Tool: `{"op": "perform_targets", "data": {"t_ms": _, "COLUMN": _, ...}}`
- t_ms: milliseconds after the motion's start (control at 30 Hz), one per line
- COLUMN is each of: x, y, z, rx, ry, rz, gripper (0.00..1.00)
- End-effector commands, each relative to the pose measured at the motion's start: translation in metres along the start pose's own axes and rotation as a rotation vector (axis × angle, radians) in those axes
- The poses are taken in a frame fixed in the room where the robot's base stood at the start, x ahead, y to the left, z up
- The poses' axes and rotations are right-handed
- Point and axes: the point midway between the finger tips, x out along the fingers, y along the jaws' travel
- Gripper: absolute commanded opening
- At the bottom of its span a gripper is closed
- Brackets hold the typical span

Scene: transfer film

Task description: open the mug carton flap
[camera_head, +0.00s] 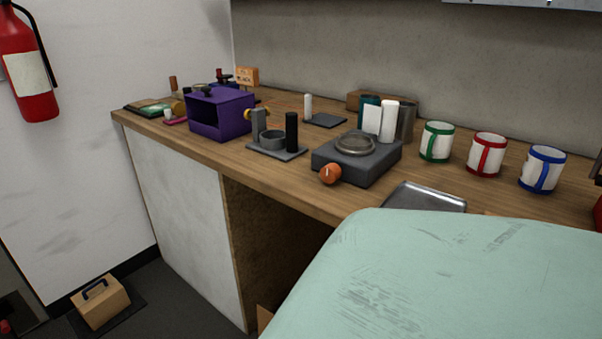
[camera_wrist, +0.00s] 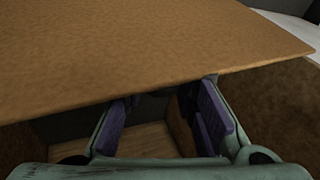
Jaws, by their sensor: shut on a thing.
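The mug carton flap (camera_wrist: 150,50) is a broad brown cardboard sheet across the upper part of the wrist view. Its near edge runs over the tips of my gripper (camera_wrist: 160,103). My gripper has purple pads and is shut on the flap near that edge. The grasp itself is dark and partly hidden beneath the sheet. Below the flap, between my fingers, a lighter brown surface (camera_wrist: 145,138) shows. In the head view, my gripper is not visible, and only a small brown piece (camera_head: 264,318) shows at the bottom, perhaps the carton.
The wooden counter (camera_head: 290,190) holds a purple box (camera_head: 222,118), a grey scale (camera_head: 355,160) and a metal tray (camera_head: 425,196). Green-, red- and blue-trimmed mugs (camera_head: 437,142) stand at right. There is open space under the counter (camera_head: 275,230). My pale green body part hides the lower right.

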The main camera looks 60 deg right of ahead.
Motion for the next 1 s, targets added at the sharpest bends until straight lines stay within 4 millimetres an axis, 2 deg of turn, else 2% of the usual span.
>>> {"op": "perform_targets", "data": {"t_ms": 33, "x": 0.007, "y": 0.01, "z": 0.008, "rx": 0.004, "ry": -0.016, "rz": 0.016, "gripper": 0.0}}
{"op": "perform_targets", "data": {"t_ms": 200, "x": 0.007, "y": 0.01, "z": 0.008, "rx": 0.005, "ry": -0.016, "rz": 0.016, "gripper": 0.0}}
{"op": "perform_targets", "data": {"t_ms": 233, "x": 0.007, "y": 0.01, "z": 0.008, "rx": 0.005, "ry": -0.016, "rz": 0.016, "gripper": 0.28}}
{"op": "perform_targets", "data": {"t_ms": 500, "x": 0.007, "y": 0.008, "z": 0.009, "rx": 0.002, "ry": -0.018, "rz": 0.014, "gripper": 0.46}}
{"op": "perform_targets", "data": {"t_ms": 767, "x": 0.008, "y": 0.005, "z": 0.01, "rx": -0.001, "ry": -0.02, "rz": 0.011, "gripper": 0.46}}
{"op": "perform_targets", "data": {"t_ms": 1000, "x": -0.006, "y": 0.004, "z": 0.004, "rx": 0.002, "ry": -0.014, "rz": 0.01, "gripper": 0.46}}
